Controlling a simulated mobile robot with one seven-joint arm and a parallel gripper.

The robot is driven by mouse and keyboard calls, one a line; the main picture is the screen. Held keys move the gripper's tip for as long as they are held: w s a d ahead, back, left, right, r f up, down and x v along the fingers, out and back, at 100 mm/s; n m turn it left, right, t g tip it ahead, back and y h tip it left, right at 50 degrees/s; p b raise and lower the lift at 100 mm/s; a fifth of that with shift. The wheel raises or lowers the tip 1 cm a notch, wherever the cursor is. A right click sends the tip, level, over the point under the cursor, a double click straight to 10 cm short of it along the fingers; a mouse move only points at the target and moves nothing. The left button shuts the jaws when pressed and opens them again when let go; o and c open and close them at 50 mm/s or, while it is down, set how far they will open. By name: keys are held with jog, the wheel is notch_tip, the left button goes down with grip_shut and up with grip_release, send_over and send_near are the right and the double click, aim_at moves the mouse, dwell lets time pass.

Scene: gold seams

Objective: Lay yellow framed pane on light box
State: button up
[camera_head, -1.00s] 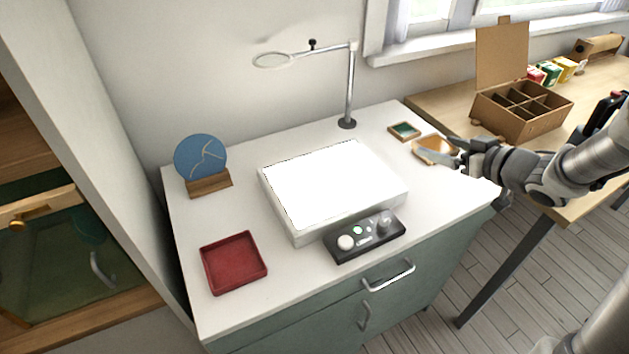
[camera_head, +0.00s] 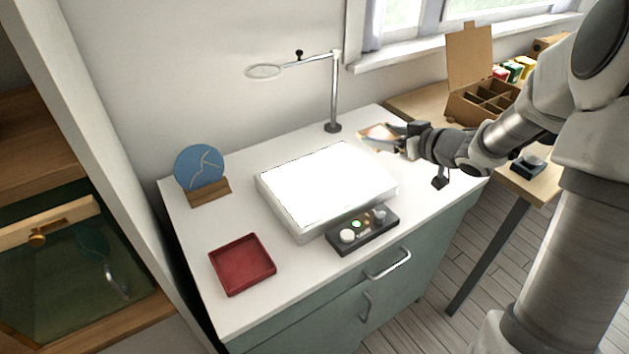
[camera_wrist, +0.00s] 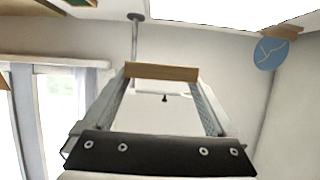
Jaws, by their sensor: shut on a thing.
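The yellow framed pane (camera_head: 377,132) is in my gripper (camera_head: 396,139), above the back right of the white desk. In the wrist view its tan frame edge (camera_wrist: 162,72) spans the two fingers. My gripper is shut on it; the far side of the pane is partly hidden by the fingers in the head view. The light box (camera_head: 325,185) lies in the middle of the desk, its top glowing white and bare. The pane is to the right of and behind the box, apart from it. The glowing top also shows in the wrist view (camera_wrist: 225,10).
A lamp-like magnifier stand (camera_head: 334,95) rises behind the light box. A red tray (camera_head: 242,264) and a blue disc (camera_head: 199,166) on a wooden stand are left. A cardboard box (camera_head: 480,95) stands on the right table.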

jog(key=b, duration=0.6)
send_over(330, 183)
notch_tip(330, 183, down, 7)
jog(key=shift+f, duration=0.1)
jog(key=shift+f+b, duration=0.8)
jog(key=shift+f, duration=1.05)
jog(key=shift+f, duration=0.2)
jog(key=o, duration=1.1)
